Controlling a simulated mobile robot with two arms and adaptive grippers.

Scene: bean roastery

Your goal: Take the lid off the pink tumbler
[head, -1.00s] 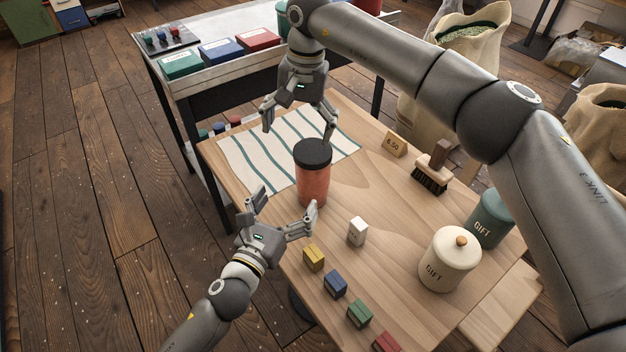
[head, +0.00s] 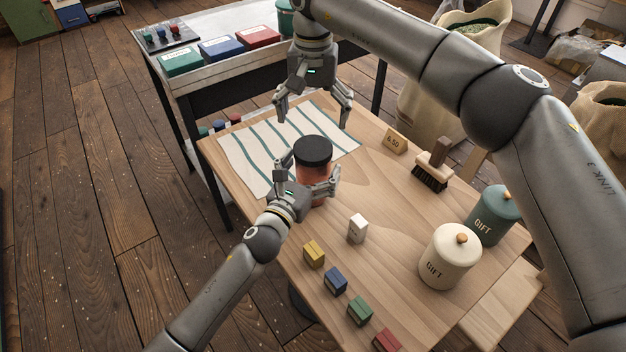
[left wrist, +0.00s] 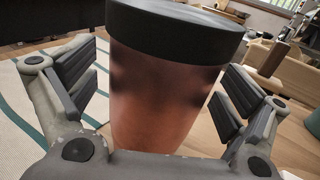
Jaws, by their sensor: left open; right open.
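The pink tumbler (head: 313,174) stands upright on the wooden table, with its black lid (head: 313,151) on top. My left gripper (head: 312,180) is open around the tumbler's body, below the lid. In the left wrist view the tumbler (left wrist: 160,105) stands between the two finger pads, with a gap visible on each side, and the lid (left wrist: 175,28) is above them. In the head view the lower part of the tumbler is partly hidden by my left gripper. My right gripper (head: 312,112) is open and empty, above and behind the lid, over the striped cloth.
The striped cloth (head: 247,158) lies flat behind the tumbler. A brush (head: 431,172), a price sign (head: 396,141), a cream canister (head: 447,262) and a green canister (head: 492,215) are at right.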

